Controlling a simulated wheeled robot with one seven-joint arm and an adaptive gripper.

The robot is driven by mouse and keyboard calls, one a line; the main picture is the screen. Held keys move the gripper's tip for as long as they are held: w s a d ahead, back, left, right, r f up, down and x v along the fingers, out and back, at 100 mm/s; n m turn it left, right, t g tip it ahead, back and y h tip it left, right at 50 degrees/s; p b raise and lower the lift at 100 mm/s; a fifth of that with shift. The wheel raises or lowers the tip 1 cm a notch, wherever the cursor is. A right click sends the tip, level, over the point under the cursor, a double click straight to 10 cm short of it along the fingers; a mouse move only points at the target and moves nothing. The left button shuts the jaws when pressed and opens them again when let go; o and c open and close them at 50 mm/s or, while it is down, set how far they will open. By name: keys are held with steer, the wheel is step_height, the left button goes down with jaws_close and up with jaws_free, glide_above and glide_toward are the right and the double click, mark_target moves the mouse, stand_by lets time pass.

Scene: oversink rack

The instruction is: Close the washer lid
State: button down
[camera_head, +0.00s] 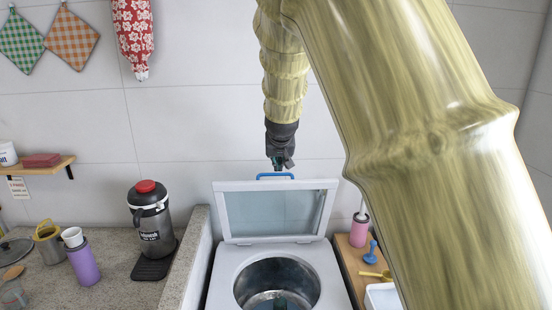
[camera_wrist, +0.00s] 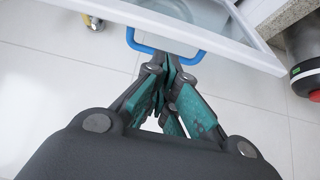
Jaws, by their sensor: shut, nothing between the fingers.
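The washer (camera_head: 227,262) is a white top-loading tub with its round metal drum (camera_head: 276,282) uncovered. Its lid (camera_head: 277,212), a white frame with a clear pane, stands raised at the back of the washer. A blue handle (camera_head: 275,175) sits on the lid's top edge. My gripper (camera_head: 280,163) is just above that handle, pointing down, shut and empty. In the wrist view the shut fingers (camera_wrist: 172,65) reach up to the blue handle (camera_wrist: 165,50); I cannot tell whether they touch it. The lid's frame (camera_wrist: 215,32) shows beyond.
A wooden board (camera_head: 357,262) at right holds a pink bottle (camera_head: 359,230) and small tools. The wall is close behind the lid.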

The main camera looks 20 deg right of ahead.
mark_target(277, 175)
steer(key=p+x, duration=0.1)
steer(key=x, duration=0.2)
steer(key=shift+w+d+f, duration=0.15)
steer(key=shift+w, duration=0.05)
steer(key=shift+p+x, duration=0.9)
steer(key=shift+x, duration=1.05)
steer(key=shift+f, duration=0.15)
